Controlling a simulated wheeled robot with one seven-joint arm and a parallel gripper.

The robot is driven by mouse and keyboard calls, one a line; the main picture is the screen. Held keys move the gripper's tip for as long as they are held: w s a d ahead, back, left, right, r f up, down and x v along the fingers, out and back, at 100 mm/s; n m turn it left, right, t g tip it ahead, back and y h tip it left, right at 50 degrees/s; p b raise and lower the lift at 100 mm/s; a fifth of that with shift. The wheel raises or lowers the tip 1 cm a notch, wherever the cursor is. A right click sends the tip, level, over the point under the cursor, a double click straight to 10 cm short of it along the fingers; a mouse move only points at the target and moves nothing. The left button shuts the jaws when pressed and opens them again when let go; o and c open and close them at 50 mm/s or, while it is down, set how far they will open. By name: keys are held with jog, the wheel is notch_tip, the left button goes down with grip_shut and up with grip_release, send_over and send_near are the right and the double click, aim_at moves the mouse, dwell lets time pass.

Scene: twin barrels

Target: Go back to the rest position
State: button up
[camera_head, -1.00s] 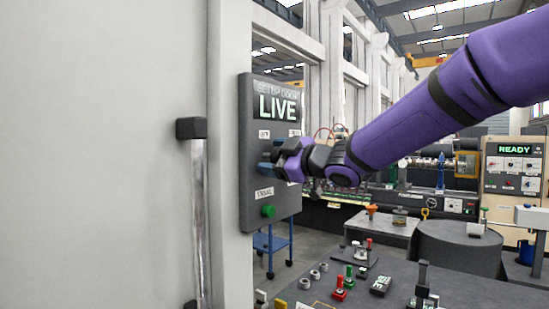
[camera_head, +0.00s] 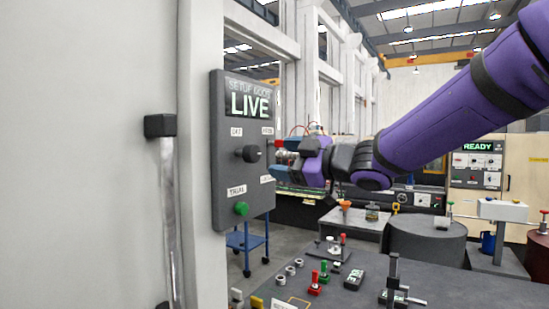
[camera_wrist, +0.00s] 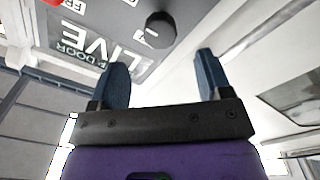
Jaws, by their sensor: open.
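My purple arm reaches in from the right in the head view. My gripper (camera_head: 277,163) is just right of the dark control panel (camera_head: 228,190), apart from the panel's black knob (camera_head: 249,154). The panel's screen reads LIVE, and a green button (camera_head: 241,209) sits low on it. In the wrist view my gripper (camera_wrist: 163,78) has its two blue fingers spread wide with nothing between them. The knob (camera_wrist: 161,29) shows beyond the fingers there, clear of both.
A pale wall with a metal handle bar (camera_head: 170,210) fills the left. A dark table (camera_head: 345,295) with small red, green and black parts stands below the arm. A dark round drum (camera_head: 430,242) and a READY panel (camera_head: 477,163) are at right.

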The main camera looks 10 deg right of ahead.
jog(key=shift+d, duration=0.1)
jog(key=s+d+f+m+t+h, duration=0.1)
jog(key=s+d+f+m+h, duration=0.1)
jog(key=s+d+m+h, duration=0.45)
jog(key=s+d+f+m+t+h, duration=0.1)
jog(key=s+d+f+m+h, duration=0.2)
jog(key=d+m+h, duration=0.7)
jog(key=s+d+f+m+g+y, duration=0.1)
jog(key=s+f+g, duration=0.3)
jog(key=s, duration=0.5)
jog(key=s+d+f+m+g+y, duration=0.1)
jog(key=s+d+f+g, duration=0.2)
jog(key=s+f, duration=0.3)
jog(key=s+g, duration=0.1)
jog(key=s, duration=0.3)
jog(key=shift+s+d+f+m, duration=0.15)
jog(key=shift+d+f+m, duration=0.2)
jog(key=shift+d+f, duration=0.05)
